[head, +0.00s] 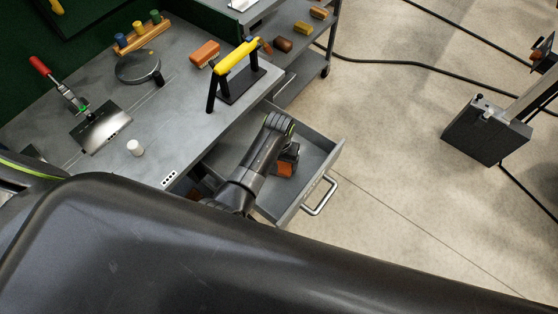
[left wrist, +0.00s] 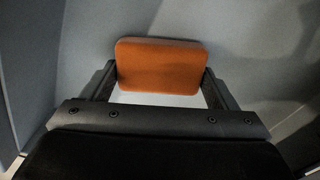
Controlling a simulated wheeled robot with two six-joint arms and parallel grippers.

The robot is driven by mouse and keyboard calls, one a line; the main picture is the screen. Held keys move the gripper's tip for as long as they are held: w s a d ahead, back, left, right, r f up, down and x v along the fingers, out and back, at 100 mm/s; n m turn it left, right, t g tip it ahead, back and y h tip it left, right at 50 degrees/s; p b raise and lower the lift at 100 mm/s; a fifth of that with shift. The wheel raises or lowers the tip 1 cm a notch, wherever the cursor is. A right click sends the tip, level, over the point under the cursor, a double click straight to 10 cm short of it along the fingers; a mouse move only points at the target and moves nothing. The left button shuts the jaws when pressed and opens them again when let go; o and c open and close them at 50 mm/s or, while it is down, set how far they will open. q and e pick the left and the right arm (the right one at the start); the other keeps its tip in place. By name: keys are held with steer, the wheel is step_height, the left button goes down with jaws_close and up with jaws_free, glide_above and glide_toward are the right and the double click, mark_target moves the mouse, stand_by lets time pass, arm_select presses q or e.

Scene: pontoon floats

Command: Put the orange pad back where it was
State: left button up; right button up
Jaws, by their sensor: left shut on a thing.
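The orange pad (left wrist: 160,65) sits between the two fingers of my left gripper (left wrist: 160,78) in the left wrist view, gripped at its sides. In the head view my left gripper (head: 288,158) is down inside the open grey drawer (head: 322,158), with part of the orange pad (head: 285,169) showing below it. Grey drawer surfaces surround the pad in the wrist view. I cannot tell whether the pad touches the drawer floor. My right gripper is not in view.
The grey workbench (head: 185,110) holds an orange block (head: 204,53), a yellow-handled stand (head: 237,62), a round dark disc (head: 138,66), a white cylinder (head: 135,147) and a red-handled clamp (head: 61,83). A shelf cart (head: 295,70) stands behind.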

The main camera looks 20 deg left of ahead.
mark_target(279, 163)
arm_select(q)
steer(key=shift+f, duration=0.15)
steer(key=o, duration=0.9)
steer(key=shift+r, duration=0.2)
step_height(279, 163, up, 12)
steer(key=shift+f, duration=0.1)
stand_by(0.5)
